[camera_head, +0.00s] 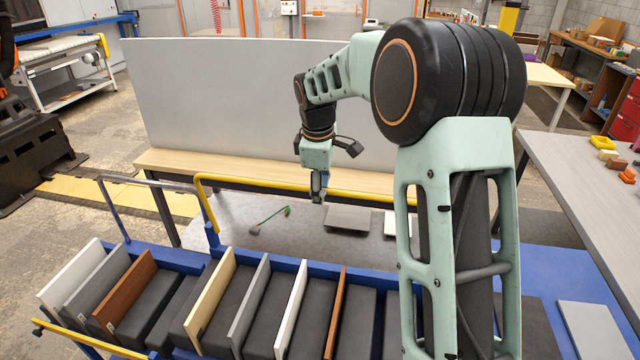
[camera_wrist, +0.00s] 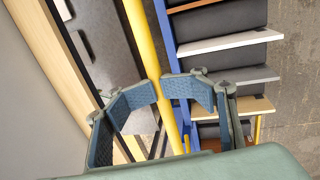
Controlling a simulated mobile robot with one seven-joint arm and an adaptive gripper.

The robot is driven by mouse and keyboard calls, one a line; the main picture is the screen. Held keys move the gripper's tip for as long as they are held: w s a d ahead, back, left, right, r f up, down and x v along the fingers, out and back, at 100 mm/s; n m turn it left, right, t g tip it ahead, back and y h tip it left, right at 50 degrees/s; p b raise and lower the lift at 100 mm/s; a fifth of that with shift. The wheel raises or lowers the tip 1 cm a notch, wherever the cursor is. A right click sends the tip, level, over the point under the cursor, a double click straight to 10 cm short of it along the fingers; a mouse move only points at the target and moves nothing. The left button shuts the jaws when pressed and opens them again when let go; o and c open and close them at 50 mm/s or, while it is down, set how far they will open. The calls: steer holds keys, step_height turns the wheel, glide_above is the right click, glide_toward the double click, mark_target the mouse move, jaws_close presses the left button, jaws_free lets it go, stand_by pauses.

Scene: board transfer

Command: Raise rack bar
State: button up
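The rack bar (camera_head: 265,186) is a yellow rail. It runs left to right along the back edge of the blue rack in the head view and slants down through the wrist view (camera_wrist: 147,45). My gripper (camera_head: 319,187) points down at the bar's middle stretch. The exact contact is partly hidden by the fingers.
The blue rack (camera_head: 290,268) holds several upright boards between dark blocks. A wooden ledge with a tall grey panel (camera_head: 240,90) stands behind the bar. A grey rail (camera_head: 150,182) stands at left; a grey table (camera_head: 590,170) is at right.

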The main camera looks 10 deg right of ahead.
steer(key=shift+d+f, duration=0.15)
steer(key=shift+d, duration=0.05)
steer(key=shift+s+r, duration=0.15)
steer(key=shift+r, duration=0.1)
steer(key=shift+w+d+r+p, duration=0.1)
steer(key=shift+w+r+p, duration=0.2)
steer(key=shift+w, duration=0.25)
steer(key=w+d+r, duration=0.1)
steer(key=w+r, duration=0.1)
steer(key=w, duration=0.3)
steer(key=w+d+r, duration=0.2)
steer(key=w, duration=0.3)
steer(key=shift+d, duration=0.25)
stand_by(0.6)
step_height(320, 180, up, 12)
steer(key=s, duration=0.2)
steer(key=shift+a, duration=0.45)
